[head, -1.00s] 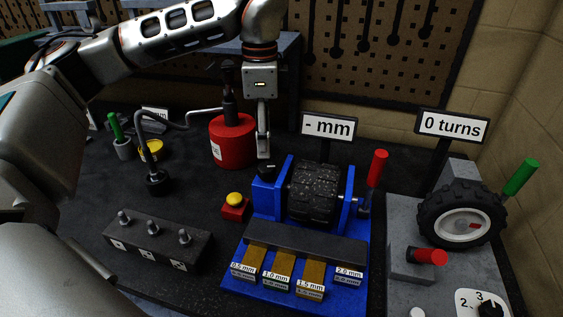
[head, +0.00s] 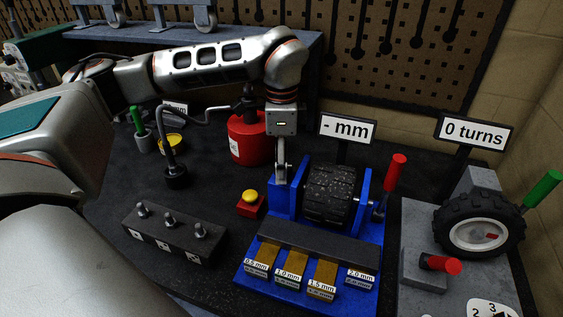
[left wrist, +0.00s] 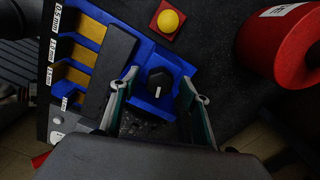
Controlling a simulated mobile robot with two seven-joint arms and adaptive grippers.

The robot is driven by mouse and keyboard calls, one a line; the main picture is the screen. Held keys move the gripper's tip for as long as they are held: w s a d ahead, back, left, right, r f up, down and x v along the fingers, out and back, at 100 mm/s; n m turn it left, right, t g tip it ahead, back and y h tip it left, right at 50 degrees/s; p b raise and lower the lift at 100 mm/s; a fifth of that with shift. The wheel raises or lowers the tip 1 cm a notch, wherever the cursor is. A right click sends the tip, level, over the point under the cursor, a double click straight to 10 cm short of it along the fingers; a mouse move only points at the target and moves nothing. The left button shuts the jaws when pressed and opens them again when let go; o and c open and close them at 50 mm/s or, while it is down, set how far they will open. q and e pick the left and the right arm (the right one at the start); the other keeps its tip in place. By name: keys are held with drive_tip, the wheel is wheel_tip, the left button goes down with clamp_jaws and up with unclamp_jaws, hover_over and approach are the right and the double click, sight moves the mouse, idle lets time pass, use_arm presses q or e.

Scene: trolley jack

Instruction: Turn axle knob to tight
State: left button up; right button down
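The axle knob (left wrist: 159,84) is a black round knob with a white pointer line, on the blue block at one end of the wheel stand (left wrist: 176,63). In the left wrist view it lies between the two fingers of my left gripper (left wrist: 160,76). The fingers are apart, one on each side, and dark gaps show between them and the knob. In the head view the left gripper (head: 282,173) points down at the blue stand (head: 255,272), and hides the knob. A black tyre (head: 330,194) sits in the stand. My right gripper is not in view.
A red button box (head: 249,209) with a yellow top stands left of the stand. A red canister (head: 247,143) is behind. A red-handled lever (head: 395,174) is right of the tyre. A dark block with studs (head: 168,236) lies at the front left. A sign (head: 347,129) reads "- mm".

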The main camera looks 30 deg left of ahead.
use_arm(q)
drive_tip(key=c, duration=1)
drive_tip(key=shift+m, duration=0.3)
drive_tip(key=m, duration=0.3)
drive_tip(key=shift+m+b, duration=0.3)
drive_tip(key=shift+m, duration=0.1)
drive_tip(key=m, duration=0.4)
drive_tip(key=shift+w+m, duration=0.15)
drive_tip(key=shift+m, duration=0.15)
drive_tip(key=m, duration=0.4)
drive_tip(key=shift+w+m, duration=0.1)
drive_tip(key=shift+m, duration=1.9)
